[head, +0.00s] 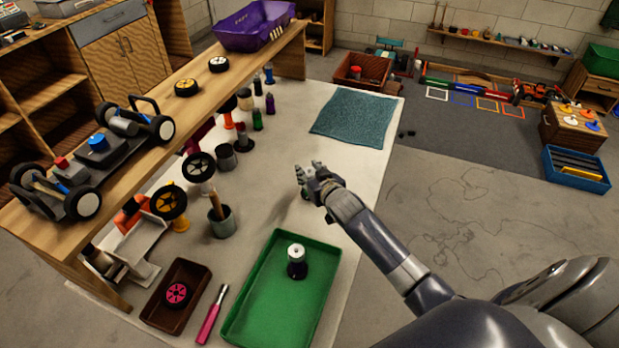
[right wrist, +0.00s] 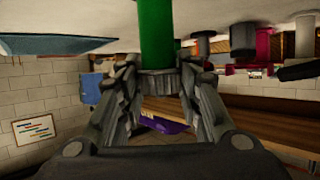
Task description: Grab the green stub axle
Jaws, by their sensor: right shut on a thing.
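My right gripper (head: 307,182) is over the pale mat in the head view, right of the middle. In the right wrist view the right gripper (right wrist: 158,80) is shut on the green stub axle (right wrist: 157,35), a green cylinder with a darker end between the fingertips. In the head view the fingers hide nearly all of it. Whether it touches the mat is hard to tell. Another small green upright piece (head: 257,119) stands on the mat near the bench. My left gripper is not in view.
A green tray (head: 262,315) with a black and white piece (head: 297,262) lies in front. A teal cloth (head: 354,117) lies behind the gripper. The wooden bench (head: 150,150) carries a car chassis (head: 100,152). The mat between cloth and tray is mostly clear.

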